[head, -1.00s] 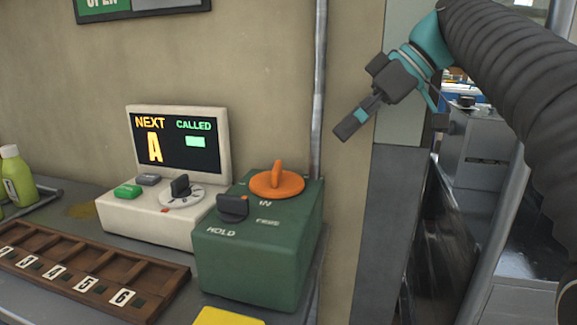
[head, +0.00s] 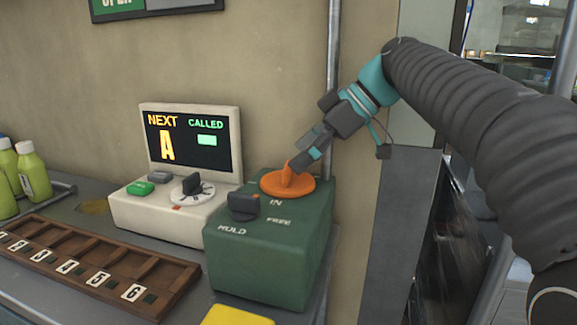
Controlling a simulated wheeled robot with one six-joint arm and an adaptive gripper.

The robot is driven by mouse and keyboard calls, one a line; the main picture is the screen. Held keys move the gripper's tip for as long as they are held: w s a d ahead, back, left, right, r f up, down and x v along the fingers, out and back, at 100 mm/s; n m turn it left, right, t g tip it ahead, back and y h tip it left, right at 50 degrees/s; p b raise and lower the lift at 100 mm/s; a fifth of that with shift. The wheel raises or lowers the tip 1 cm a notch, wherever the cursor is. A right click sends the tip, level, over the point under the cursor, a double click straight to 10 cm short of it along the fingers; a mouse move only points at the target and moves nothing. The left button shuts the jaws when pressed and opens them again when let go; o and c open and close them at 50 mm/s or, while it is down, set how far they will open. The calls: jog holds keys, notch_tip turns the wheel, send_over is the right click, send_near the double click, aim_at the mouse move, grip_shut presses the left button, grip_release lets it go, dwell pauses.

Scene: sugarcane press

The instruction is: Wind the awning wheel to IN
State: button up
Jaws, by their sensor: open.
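The orange awning wheel (head: 287,184) lies flat on top of the green box (head: 265,255), with an upright orange grip across it. The box top carries the words IN, HOLD and FREE, and a black lever knob (head: 243,206) points toward the left side. My gripper (head: 300,165) is tilted down at the wheel's grip from the upper right. Its fingertips are at the grip and partly overlap it in the picture; I cannot tell whether they touch it. The gripper is open.
A white display unit (head: 170,207) with a dial and a green button stands left of the box. A wooden numbered tray (head: 150,268) lies in front, with green bottles (head: 32,172) far left. A metal pole (head: 333,60) rises behind the box.

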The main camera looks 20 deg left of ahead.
jog(key=shift+x, duration=1.7)
jog(key=shift+s, duration=0.1)
jog(key=c, duration=1.1)
